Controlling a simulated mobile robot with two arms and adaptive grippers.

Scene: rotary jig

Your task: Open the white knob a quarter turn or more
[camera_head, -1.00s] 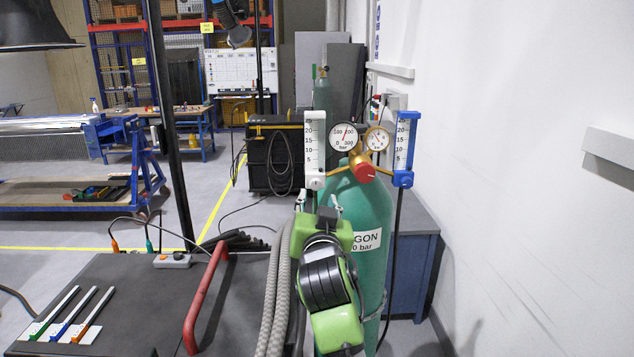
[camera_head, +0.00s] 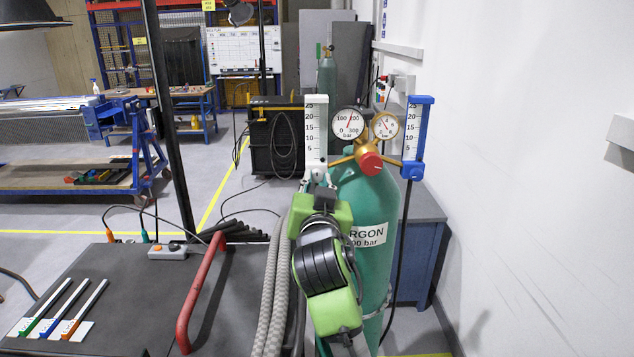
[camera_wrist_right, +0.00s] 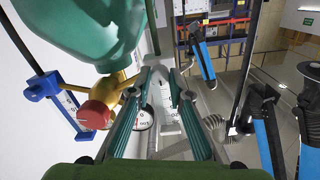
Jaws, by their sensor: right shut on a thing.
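The white knob (camera_head: 315,170) sits at the foot of the white flowmeter (camera_head: 316,130), left of the two round gauges. My right gripper (camera_head: 321,184) reaches up from below and is shut on the white knob, which its fingers partly hide. In the right wrist view, the fingers of my right gripper (camera_wrist_right: 160,78) close in on the white knob, with the flowmeter beyond them. How far the knob is turned cannot be read. My left gripper is not in view.
The red knob (camera_head: 370,162) of the brass regulator and the blue flowmeter (camera_head: 415,130) are close on the right. The green argon cylinder (camera_head: 372,210) stands behind my gripper. A red handle (camera_head: 203,290) rises from the dark cart top (camera_head: 130,290) on the left.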

